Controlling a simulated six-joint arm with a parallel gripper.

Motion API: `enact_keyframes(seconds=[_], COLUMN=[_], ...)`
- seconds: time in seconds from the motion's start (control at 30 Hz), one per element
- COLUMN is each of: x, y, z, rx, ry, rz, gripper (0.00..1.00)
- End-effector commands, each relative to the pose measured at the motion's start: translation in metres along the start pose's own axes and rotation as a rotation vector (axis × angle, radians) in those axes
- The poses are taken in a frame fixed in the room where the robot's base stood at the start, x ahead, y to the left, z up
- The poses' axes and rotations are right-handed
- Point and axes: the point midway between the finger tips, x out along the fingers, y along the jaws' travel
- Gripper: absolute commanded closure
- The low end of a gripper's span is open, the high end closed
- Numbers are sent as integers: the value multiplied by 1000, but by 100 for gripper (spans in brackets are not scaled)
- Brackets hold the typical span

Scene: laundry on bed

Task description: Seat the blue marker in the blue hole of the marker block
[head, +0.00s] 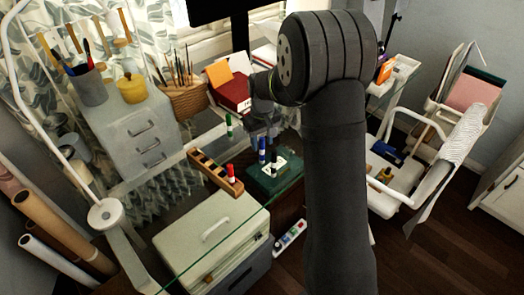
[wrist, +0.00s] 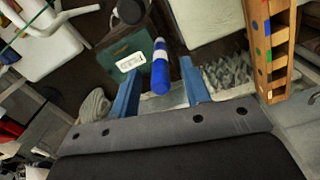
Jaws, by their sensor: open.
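The blue marker (head: 262,151) stands upright at the dark green box, blue with a white band. In the wrist view the blue marker (wrist: 160,68) lies between the spread fingers of my gripper (wrist: 160,78). My gripper (head: 263,136) is open around its upper part, with a visible gap to at least one finger. The wooden marker block (head: 207,167) lies to the left, with a red marker (head: 231,173) upright at its near end. In the wrist view the block (wrist: 284,28) is at the upper right, with coloured dots along it; its hole interiors cannot be made out.
The green box (head: 262,184) has a white label, and a black marker (head: 273,163) stands close to the blue one. A green marker (head: 229,125) stands behind the block. A pale case (head: 190,250) is in front. The glass tabletop (head: 165,190) has some bare room left of the block.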

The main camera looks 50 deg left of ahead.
Motion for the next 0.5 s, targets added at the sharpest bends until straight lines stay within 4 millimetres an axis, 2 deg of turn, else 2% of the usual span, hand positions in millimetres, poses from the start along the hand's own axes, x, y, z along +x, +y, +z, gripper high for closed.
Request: enact_keyframes(seconds=[0.1, 0.33, 0.5], x=[9, 10, 10], y=[0, 0, 0], z=[0, 0, 0], rx=[-1, -1, -1], ry=[0, 1, 1], rz=[-1, 0, 0], gripper=[57, 57, 90])
